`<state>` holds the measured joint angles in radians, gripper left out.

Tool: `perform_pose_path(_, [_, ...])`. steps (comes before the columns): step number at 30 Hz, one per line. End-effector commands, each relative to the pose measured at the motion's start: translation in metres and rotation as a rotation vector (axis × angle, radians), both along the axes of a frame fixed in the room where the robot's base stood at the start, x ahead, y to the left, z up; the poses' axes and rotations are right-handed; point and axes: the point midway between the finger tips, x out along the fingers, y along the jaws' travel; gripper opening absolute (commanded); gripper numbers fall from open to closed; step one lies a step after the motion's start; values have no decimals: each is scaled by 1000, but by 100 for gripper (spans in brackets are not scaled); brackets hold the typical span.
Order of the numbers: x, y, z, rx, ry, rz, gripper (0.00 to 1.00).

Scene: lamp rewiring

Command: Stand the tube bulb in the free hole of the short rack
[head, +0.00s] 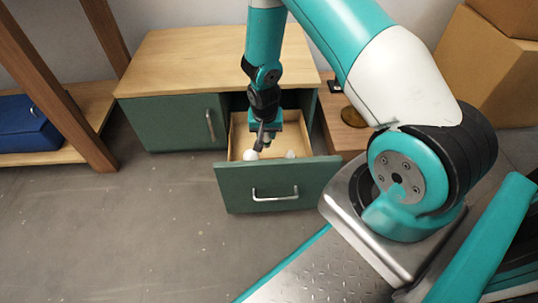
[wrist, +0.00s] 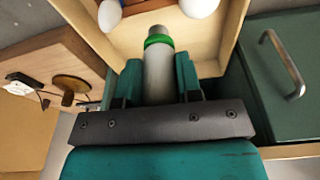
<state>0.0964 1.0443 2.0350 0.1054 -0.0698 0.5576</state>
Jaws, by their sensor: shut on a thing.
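My gripper (wrist: 158,82) is shut on the tube bulb (wrist: 159,72), a pale cylinder with a green band and a grey metal tip. The bulb points away from my gripper, toward the top of the wrist view. In the head view my gripper (head: 266,133) is at the open drawer (head: 276,186), and the bulb is hard to make out there. Two white rounded bulbs show beyond the tube bulb, one at left (wrist: 109,14) and one at right (wrist: 198,7). A brown strip with a bit of blue between them is cut off by the frame. I cannot identify the short rack or its free hole.
The drawer belongs to a green cabinet with a wooden top (head: 215,55). A low wooden stand (head: 343,135) to its right bears a brass disc (head: 353,117) and a small dark item. A blue box (head: 27,125) sits on the left shelf. Floor at left is clear.

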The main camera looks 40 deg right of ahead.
Motion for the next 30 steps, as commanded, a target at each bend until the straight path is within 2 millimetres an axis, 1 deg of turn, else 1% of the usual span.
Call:
perform_pose_path(1, [-3, -5, -28, -7, -9, -42, 6])
perform_pose_path(3, [-3, -9, -45, -12, -27, -91, 6])
perform_pose_path(6, [-4, -13, -60, -17, -44, -134, 6])
perform_pose_path(17, [-5, -14, -74, -19, -52, -152, 6])
perform_pose_path(30, [-5, -14, -106, -19, -52, -150, 6])
